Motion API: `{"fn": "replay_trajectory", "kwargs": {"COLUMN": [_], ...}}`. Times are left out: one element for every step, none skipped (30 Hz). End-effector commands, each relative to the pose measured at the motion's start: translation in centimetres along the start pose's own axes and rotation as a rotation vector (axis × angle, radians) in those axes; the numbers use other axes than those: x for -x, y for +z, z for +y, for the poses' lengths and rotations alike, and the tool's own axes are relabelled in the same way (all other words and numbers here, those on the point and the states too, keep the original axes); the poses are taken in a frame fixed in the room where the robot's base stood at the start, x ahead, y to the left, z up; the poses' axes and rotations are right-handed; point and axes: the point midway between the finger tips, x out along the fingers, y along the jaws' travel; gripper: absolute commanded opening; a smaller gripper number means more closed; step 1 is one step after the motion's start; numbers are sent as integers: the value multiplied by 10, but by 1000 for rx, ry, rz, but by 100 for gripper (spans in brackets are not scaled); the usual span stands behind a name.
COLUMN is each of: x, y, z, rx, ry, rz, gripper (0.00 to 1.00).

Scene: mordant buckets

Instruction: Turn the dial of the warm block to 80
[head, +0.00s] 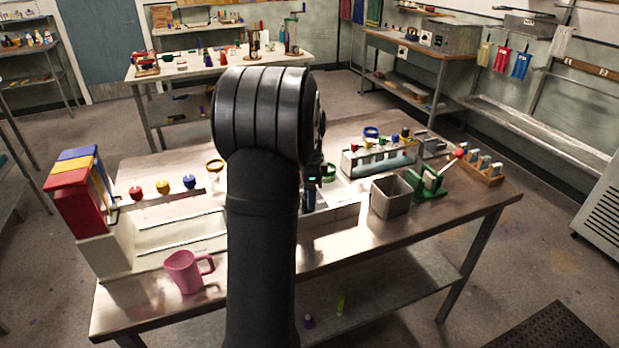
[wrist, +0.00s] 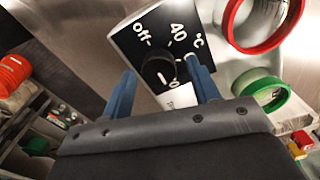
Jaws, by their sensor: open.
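The warm block's dial (wrist: 158,70) is a dark round knob on a black panel (wrist: 140,28) in the wrist view. White marks on the panel read "off", "40" and "°C". Lower marks are partly covered, and I cannot read 80. I cannot tell the dial's setting. My gripper (wrist: 161,66) is open, with one blue finger on each side of the dial; whether either finger touches it is unclear. In the head view my arm covers most of the block, and the dial does not show.
A red-rimmed ring (wrist: 268,45) and a green-rimmed ring (wrist: 264,92) lie close on the right in the wrist view. In the head view, a grey square bucket (head: 390,198) and a green press (head: 430,185) stand to the right. A pink jug (head: 185,273) stands front left.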

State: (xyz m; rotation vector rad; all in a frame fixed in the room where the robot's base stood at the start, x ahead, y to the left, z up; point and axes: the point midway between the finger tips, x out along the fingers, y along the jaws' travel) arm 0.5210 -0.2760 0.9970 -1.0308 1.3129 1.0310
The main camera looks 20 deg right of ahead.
Motion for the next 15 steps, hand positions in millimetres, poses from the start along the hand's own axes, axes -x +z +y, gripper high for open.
{"fn": "replay_trajectory", "kwargs": {"x": [5,9,15,21,27,36,43,51,61,69,76,86,93,101,110], "y": [0,0,0,0,0,0,0,0,0,0,0,0,0,0,0], "z": [-1,-1,-1,-1,-1,-1,-1,-1,-1,-1,-1,-1,-1,-1,-1], "rx": [0,0,0,0,0,0,0,0,0,0,0,0,0,0,0], "ry": [-3,-4,-3,-4,-5,-6,-6,-5,-6,-7,-6,-6,-6,-6,-6], "rz": [1,1,1,1,2,2,2,1,2,2,1,2,1,2,2], "gripper": [55,55,55,55,55,55,55,55,55,55,55,55,55,55,55]}}
